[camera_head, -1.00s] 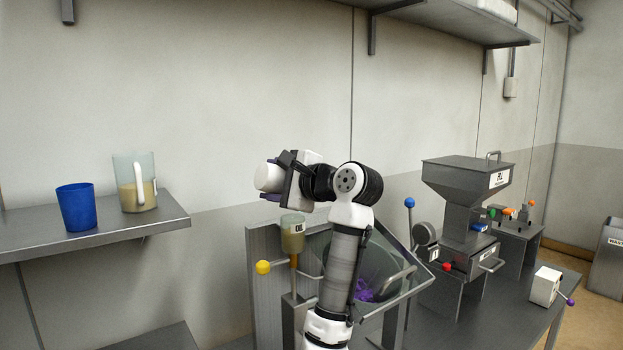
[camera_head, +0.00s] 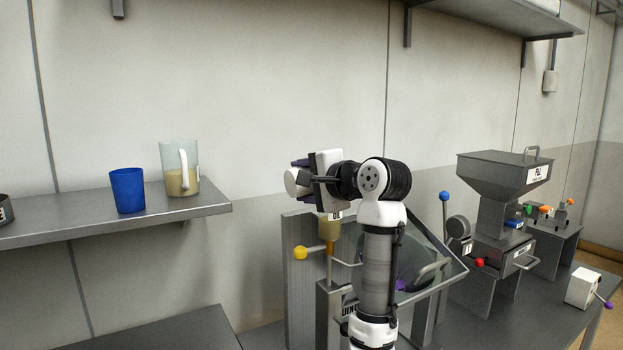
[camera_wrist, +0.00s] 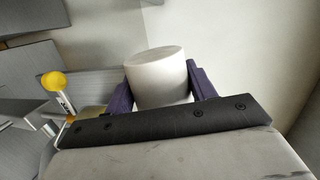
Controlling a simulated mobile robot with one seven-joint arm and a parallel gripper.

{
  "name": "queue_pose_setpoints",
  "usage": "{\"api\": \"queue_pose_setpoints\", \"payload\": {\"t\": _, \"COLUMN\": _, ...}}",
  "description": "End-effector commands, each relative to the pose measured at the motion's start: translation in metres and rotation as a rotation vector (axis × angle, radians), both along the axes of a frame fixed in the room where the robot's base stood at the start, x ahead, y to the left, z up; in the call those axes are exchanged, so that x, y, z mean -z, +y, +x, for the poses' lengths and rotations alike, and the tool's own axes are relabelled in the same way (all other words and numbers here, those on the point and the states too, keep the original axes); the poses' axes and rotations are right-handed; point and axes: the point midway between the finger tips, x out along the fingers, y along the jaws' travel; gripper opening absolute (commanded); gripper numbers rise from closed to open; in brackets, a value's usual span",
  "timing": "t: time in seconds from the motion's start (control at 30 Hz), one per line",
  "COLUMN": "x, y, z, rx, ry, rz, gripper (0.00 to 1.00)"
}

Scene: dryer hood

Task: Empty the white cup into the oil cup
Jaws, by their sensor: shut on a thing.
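My gripper (camera_head: 300,177) is shut on the white cup (camera_head: 292,182), with purple fingers on either side of it. In the head view the cup lies on its side, one end to the left, above and slightly left of the oil cup (camera_head: 330,228). In the wrist view the white cup (camera_wrist: 157,80) sits between both fingers, a smooth pale end showing. I cannot see what is inside the cup. The oil cup is a small clear vessel with yellowish content on a stand, partly hidden by my gripper.
A yellow-knobbed lever (camera_head: 301,253) stands just below and left of the oil cup, also in the wrist view (camera_wrist: 54,81). A tilted drum (camera_head: 415,262) is behind my arm. The left shelf (camera_head: 70,230) holds a blue cup (camera_head: 127,190) and a clear jug (camera_head: 179,172).

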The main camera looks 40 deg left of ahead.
Motion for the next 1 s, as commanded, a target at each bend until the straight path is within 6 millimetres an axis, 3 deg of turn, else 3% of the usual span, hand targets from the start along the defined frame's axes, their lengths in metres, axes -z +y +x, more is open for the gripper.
{"api": "queue_pose_setpoints", "payload": {"t": 0.27, "x": -0.013, "y": 0.002, "z": -0.007, "rx": 0.002, "ry": -0.493, "rz": -0.203, "gripper": 0.3}}
{"api": "queue_pose_setpoints", "payload": {"t": 0.6, "x": -0.007, "y": -0.003, "z": 0.005, "rx": 0.002, "ry": -1.04, "rz": -0.43, "gripper": 0.3}}
{"api": "queue_pose_setpoints", "payload": {"t": 0.8, "x": 0.0, "y": -0.007, "z": 0.015, "rx": 0.0, "ry": -1.27, "rz": -0.525, "gripper": 0.3}}
{"api": "queue_pose_setpoints", "payload": {"t": 1.0, "x": 0.001, "y": -0.009, "z": 0.019, "rx": -0.002, "ry": -1.377, "rz": -0.569, "gripper": 0.3}}
